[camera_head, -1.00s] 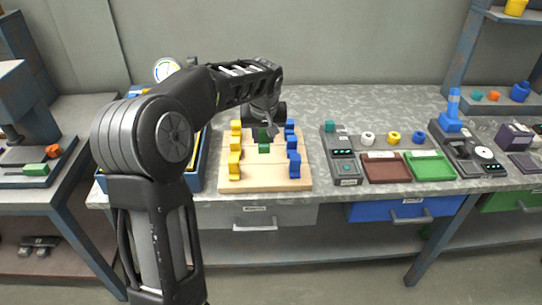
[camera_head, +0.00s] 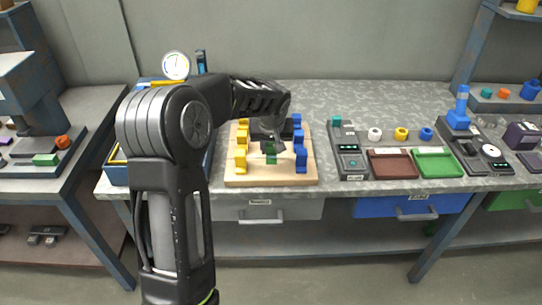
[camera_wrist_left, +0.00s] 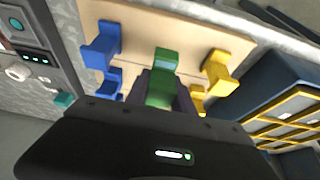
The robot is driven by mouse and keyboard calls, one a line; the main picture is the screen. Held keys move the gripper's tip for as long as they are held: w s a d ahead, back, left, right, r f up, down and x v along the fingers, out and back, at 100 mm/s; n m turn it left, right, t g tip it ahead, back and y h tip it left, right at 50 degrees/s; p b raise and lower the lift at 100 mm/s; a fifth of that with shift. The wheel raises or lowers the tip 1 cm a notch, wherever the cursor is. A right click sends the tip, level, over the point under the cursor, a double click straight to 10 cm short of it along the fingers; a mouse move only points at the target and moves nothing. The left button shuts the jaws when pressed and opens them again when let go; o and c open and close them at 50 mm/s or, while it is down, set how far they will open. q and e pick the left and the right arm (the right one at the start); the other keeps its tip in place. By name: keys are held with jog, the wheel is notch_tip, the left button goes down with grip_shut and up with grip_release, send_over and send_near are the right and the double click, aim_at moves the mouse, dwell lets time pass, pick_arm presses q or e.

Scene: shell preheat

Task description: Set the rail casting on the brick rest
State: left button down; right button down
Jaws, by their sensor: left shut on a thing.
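My left gripper (camera_head: 269,142) is shut on a green casting (camera_head: 271,158) over the middle of a pale wooden board (camera_head: 243,178). In the left wrist view the green casting (camera_wrist_left: 164,76) shows between the dark fingers; its far end sticks out past them. Yellow bricks (camera_head: 240,160) stand in a row on the board's left side and blue bricks (camera_head: 301,158) on its right side. The casting is between the two rows. I cannot tell whether it touches the board or any brick. My right gripper is out of view.
A blue bin (camera_head: 117,174) with yellow bars stands left of the board. To the right are a grey control unit (camera_head: 350,160), a brown tray (camera_head: 393,174) and a green tray (camera_head: 440,174). The bench behind is mostly clear.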

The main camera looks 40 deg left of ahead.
aim_at(271, 153)
pick_arm(q)
notch_tip(271, 153, down, 3)
jog(key=shift+f, duration=0.25)
jog(key=shift+f, duration=0.2)
jog(key=c, duration=1.1)
grip_release()
jog(key=shift+r, duration=0.2)
jog(key=shift+r, duration=0.15)
jog(key=b+v, duration=0.1)
jog(key=v, duration=1)
jog(key=shift+s+d+r, duration=0.1)
jog(key=shift+s+r, duration=0.05)
jog(key=shift+r, duration=0.2)
